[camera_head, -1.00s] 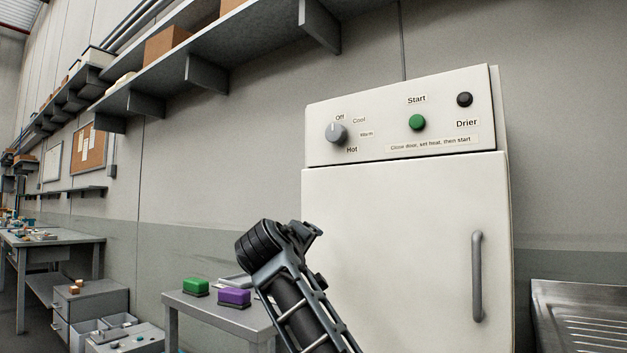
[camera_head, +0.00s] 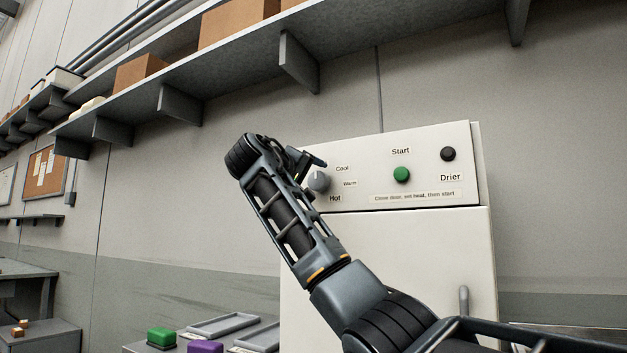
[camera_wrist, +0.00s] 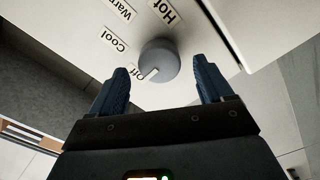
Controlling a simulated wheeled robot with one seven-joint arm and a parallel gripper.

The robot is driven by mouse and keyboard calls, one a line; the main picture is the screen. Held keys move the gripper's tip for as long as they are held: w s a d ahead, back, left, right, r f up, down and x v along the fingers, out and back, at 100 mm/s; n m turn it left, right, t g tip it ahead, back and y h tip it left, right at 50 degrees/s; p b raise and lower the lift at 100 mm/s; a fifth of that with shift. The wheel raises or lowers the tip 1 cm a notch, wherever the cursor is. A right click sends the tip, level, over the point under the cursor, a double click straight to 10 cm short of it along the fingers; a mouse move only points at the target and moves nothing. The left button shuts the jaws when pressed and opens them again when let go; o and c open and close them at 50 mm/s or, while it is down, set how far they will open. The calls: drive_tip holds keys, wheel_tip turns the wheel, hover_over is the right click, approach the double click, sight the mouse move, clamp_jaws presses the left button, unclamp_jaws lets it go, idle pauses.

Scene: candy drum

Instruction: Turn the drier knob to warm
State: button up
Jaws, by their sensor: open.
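The grey drier knob (camera_head: 320,181) is on the left of the white drier's top panel (camera_head: 432,165). In the wrist view the knob (camera_wrist: 160,60) has a white mark that points at the Off label (camera_wrist: 138,72); the Cool, Warm and Hot labels run on around it. My gripper (camera_head: 312,168) is at the panel, beside the knob, and partly covers it and the Off label in the head view. In the wrist view my gripper (camera_wrist: 161,68) is open, with one blue finger on either side of the knob and a gap at each side. I cannot tell whether the fingertips touch the panel.
A green Start button (camera_head: 401,174) and a black button (camera_head: 448,154) are to the right on the panel. The drier door's handle (camera_head: 464,303) is below. A wall shelf (camera_head: 240,66) hangs above my arm. A side table with green and purple blocks (camera_head: 161,337) stands at lower left.

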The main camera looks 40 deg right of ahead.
sight(318, 181)
drive_tip(key=shift+x, duration=1.3)
drive_tip(key=shift+c, duration=0.5)
drive_tip(key=c, duration=0.9)
drive_tip(key=shift+c, duration=0.2)
